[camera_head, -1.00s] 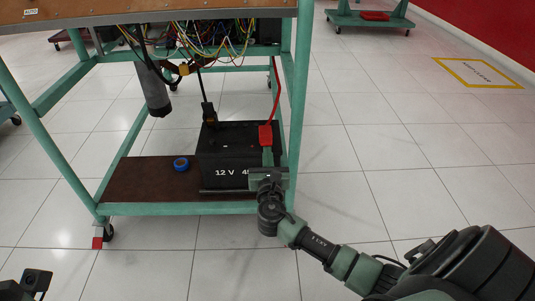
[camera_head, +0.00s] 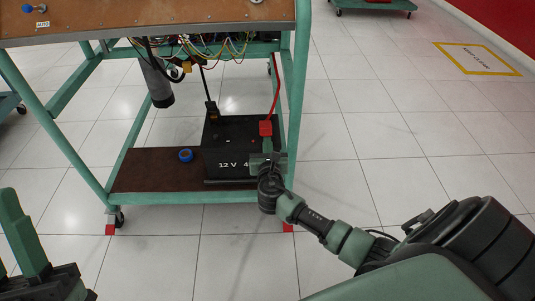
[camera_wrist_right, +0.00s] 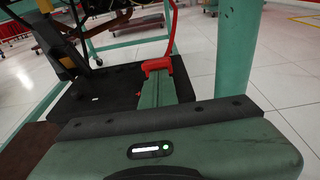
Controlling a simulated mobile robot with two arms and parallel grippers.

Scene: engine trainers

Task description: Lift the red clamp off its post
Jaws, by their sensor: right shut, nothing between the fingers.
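The red clamp (camera_head: 265,128) sits on top of the black 12 V battery (camera_head: 226,165), near its right edge, with a red cable rising from it. The clamp also shows in the right wrist view (camera_wrist_right: 156,66). My right gripper (camera_head: 266,147) is at the battery's front right, its shut green fingers (camera_wrist_right: 160,92) pointing at the clamp. Nothing is between them. Whether the fingertips touch the clamp is unclear. The post under the clamp is hidden. Green and black parts of my left arm are at the lower left corner; its jaw state is unclear.
The battery stands on the brown lower shelf (camera_head: 150,172) of a green-framed stand, beside a blue tape roll (camera_head: 186,155). A black clamp (camera_head: 211,108) sits at the battery's back left. A green leg (camera_head: 299,90) rises right of the battery. The floor at right is open.

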